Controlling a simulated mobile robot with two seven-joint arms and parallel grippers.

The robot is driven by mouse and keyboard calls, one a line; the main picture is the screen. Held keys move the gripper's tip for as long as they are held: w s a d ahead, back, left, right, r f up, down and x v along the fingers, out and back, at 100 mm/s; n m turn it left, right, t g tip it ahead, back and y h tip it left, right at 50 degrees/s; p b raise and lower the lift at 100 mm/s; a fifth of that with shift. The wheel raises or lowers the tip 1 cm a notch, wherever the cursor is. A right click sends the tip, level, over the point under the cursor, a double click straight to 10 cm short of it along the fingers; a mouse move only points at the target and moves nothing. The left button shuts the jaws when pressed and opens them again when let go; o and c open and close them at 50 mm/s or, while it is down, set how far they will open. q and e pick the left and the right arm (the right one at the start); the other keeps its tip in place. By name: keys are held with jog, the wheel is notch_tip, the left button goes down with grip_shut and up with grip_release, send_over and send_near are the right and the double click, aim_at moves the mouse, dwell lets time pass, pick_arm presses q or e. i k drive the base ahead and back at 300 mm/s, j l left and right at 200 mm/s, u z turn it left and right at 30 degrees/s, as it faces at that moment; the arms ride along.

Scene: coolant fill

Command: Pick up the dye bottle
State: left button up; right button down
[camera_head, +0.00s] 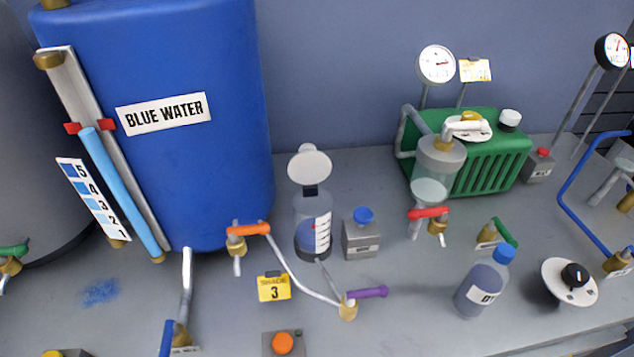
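The dye bottle (475,290) stands upright at the lower right of the head view. It is translucent with bluish liquid inside, a blue cap (504,253) and a white label whose readable letters begin with "D". It rests on the grey bench, and nothing touches it. Neither of my grippers is in view.
The round dial plate (569,282) with a black knob is right of the bottle. A green-handled valve (497,233) is behind it, and a purple-handled valve (366,293) is to its left. A graduated vessel (313,225) and a blue tank (190,165) stand further left. Bench (420,335) front-left of the bottle is clear.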

aim_at(487, 276)
jog(key=z, duration=1.25)
jog(key=u, duration=1.4)
jog(key=z, duration=1.4)
